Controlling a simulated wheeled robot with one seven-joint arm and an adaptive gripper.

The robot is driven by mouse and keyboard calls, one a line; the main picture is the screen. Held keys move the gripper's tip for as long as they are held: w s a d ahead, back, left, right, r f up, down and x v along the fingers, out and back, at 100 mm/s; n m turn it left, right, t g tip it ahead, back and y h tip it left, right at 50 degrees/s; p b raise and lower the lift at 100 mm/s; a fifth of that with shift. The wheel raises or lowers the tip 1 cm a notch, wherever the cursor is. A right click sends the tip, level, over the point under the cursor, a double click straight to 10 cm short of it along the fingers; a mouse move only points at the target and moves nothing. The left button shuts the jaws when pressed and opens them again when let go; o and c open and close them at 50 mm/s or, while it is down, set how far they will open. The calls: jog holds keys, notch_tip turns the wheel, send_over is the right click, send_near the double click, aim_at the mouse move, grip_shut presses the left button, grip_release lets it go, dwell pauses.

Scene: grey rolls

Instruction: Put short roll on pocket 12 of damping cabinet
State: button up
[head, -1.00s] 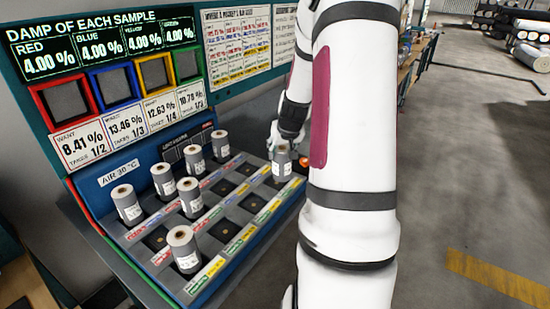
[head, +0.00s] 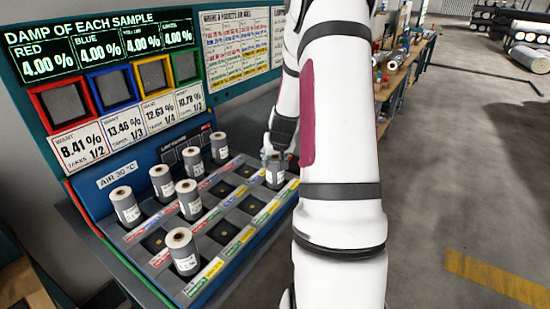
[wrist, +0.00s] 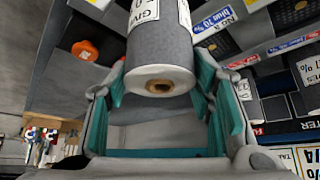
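The short roll (head: 275,176), grey with a white label, is upright at the right end of the damping cabinet's (head: 205,283) front row of pockets. I cannot tell whether its base is fully seated, and no pocket number is readable there. My gripper (head: 273,156) is at the roll's top, partly hidden by my arm. In the wrist view, the roll (wrist: 163,50) lies between the teal finger pads of my gripper (wrist: 160,88). The pads appear to press on both its sides.
Several other grey rolls stand on the cabinet, one at the near end (head: 184,254) and others along the back and left (head: 126,208). Dark empty pockets (head: 223,232) lie between. The display panel (head: 100,48) rises behind. An orange knob (wrist: 85,51) is beside the gripper.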

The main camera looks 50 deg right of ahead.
jog(key=o, duration=0.4)
jog(key=shift+c, duration=0.2)
